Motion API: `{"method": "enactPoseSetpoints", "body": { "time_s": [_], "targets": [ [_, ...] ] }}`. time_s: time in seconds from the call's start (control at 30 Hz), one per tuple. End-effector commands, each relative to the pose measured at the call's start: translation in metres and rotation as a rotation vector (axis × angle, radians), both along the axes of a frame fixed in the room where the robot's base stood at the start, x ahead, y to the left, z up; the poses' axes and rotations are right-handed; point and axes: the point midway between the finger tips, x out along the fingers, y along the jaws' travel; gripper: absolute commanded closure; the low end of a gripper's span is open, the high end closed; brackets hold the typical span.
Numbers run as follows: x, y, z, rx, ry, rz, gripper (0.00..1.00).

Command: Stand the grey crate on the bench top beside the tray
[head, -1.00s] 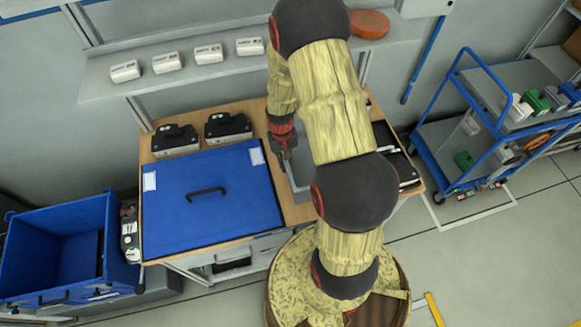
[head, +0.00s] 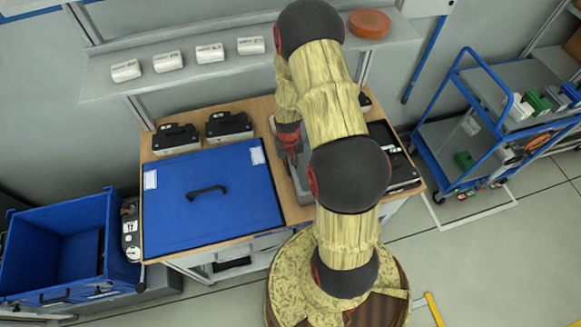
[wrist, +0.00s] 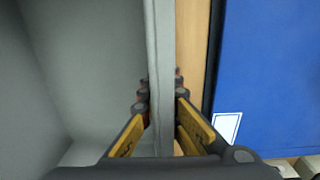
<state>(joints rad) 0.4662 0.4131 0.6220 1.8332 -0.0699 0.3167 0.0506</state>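The grey crate (head: 303,184) is on the wooden bench top (head: 262,109), between the blue lid-like panel and the black tray (head: 404,172), partly hidden behind my arm. In the wrist view its wall (wrist: 160,45) runs up the middle, with the crate's inside to the left and bare wood to the right. My gripper (head: 291,160) is at the crate's left wall. In the wrist view my gripper's fingertips (wrist: 161,98) sit one on each side of this wall, with no clear gap, and look shut on it. Whether the crate is clear of the bench cannot be told.
The blue panel (head: 213,208) with a black handle covers the bench's left part. Two black cases (head: 229,126) stand behind it. A shelf (head: 150,85) with several white boxes runs above. A blue bin (head: 60,260) is at far left, a blue trolley (head: 462,130) at right.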

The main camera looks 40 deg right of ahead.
Motion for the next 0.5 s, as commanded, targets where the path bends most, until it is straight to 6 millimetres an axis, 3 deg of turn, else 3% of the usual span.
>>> {"method": "enactPoseSetpoints", "body": {
  "time_s": [0.33, 0.5],
  "targets": [
    [-0.0002, 0.0001, -0.0001, 0.000, 0.000, 0.000, 0.77],
    [-0.0002, 0.0001, -0.0001, 0.000, 0.000, 0.000, 0.77]
  ]
}}
